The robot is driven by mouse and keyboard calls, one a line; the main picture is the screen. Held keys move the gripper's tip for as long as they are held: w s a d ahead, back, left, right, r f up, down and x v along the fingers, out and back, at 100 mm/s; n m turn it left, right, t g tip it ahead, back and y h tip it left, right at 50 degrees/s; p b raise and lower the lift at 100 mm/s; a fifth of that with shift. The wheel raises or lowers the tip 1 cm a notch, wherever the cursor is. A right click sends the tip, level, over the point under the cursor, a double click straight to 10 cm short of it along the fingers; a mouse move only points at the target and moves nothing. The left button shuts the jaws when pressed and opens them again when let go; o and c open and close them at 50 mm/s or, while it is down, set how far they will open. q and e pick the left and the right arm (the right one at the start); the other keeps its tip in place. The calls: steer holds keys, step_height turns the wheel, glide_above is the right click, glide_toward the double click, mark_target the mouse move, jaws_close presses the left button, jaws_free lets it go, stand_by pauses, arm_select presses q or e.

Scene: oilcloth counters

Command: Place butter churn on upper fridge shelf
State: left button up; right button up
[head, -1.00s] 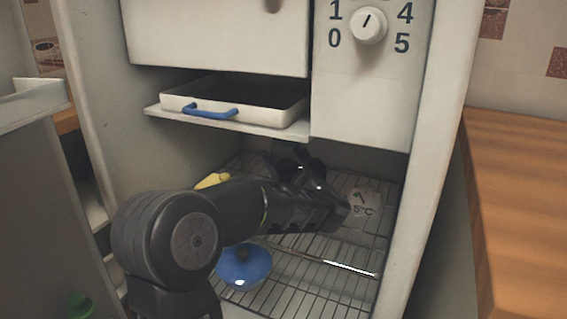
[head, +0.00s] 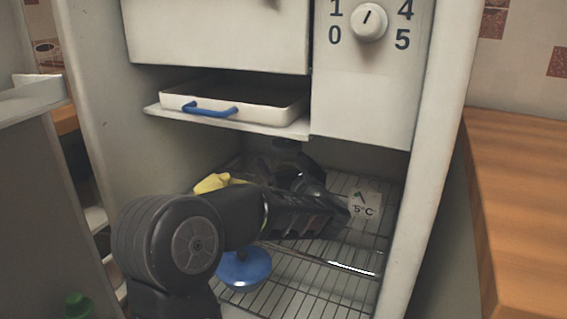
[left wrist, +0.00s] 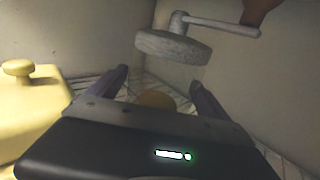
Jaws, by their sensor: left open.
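The butter churn (left wrist: 172,46) shows in the left wrist view as a grey round lid with a crank and brown knob. Its clear jar below is hard to make out. It stands on the wire shelf (head: 330,292) in the fridge, just beyond my left gripper's fingers. My left gripper (left wrist: 160,79) is open, fingers apart and nothing held between them. In the head view my left gripper (head: 303,175) is low inside the fridge, and it and my arm hide most of the churn. A shelf above (head: 152,109) holds a white tray. My right gripper is not in view.
The white tray (head: 258,108) with a blue handle fills much of that shelf. A yellow lidded dish (left wrist: 30,110) stands left of my left gripper. A blue lid (head: 247,271) is below my arm. A 5°C card (head: 365,208) is at right.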

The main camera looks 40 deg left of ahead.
arm_select(q)
steer(key=shift+r, duration=0.15)
steer(key=shift+d+p, duration=0.25)
steer(key=shift+p, duration=0.05)
steer(key=v, duration=0.6)
steer(key=shift+s+d+p, duration=0.15)
steer(key=shift+p, duration=0.25)
steer(key=shift+s+d, duration=0.2)
steer(key=shift+d, duration=0.15)
